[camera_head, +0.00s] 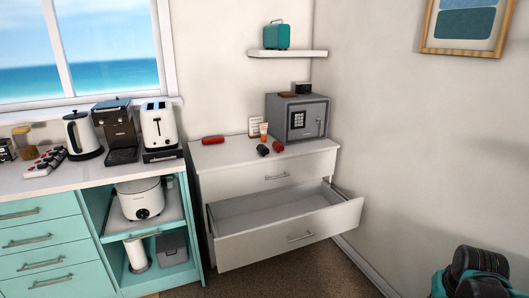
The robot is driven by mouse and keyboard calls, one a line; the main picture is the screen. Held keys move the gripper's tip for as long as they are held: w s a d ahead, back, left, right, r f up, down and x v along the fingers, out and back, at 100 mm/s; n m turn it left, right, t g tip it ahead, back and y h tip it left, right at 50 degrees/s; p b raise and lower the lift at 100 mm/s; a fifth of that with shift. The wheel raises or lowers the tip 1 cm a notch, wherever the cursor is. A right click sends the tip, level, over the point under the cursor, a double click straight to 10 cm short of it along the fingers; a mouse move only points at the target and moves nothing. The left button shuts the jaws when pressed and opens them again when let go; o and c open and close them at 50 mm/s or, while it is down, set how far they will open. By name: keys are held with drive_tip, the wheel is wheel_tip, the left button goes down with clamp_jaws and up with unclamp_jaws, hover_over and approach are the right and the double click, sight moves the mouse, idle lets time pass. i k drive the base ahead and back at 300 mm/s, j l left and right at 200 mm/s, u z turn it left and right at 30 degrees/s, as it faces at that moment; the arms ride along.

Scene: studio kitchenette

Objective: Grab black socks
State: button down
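A small dark rounded bundle (263,150), which looks like rolled black socks, lies near the front edge of the white dresser top (225,156). A similar red bundle (278,147) lies close beside it on the right. The dark bundle is small in the view, so its fabric cannot be made out. My gripper is not in view.
The dresser's lower drawer (300,238) is pulled out and looks empty. A grey safe (298,118), an orange-and-white tube (263,131) and a red object (213,140) stand or lie on the dresser. A teal and black object (475,270) is at lower right.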

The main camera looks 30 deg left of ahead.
sight(261, 148)
drive_tip(key=i+j+u, duration=0.1)
drive_tip(key=u, duration=0.3)
drive_tip(key=i+u, duration=0.2)
drive_tip(key=u, duration=0.2)
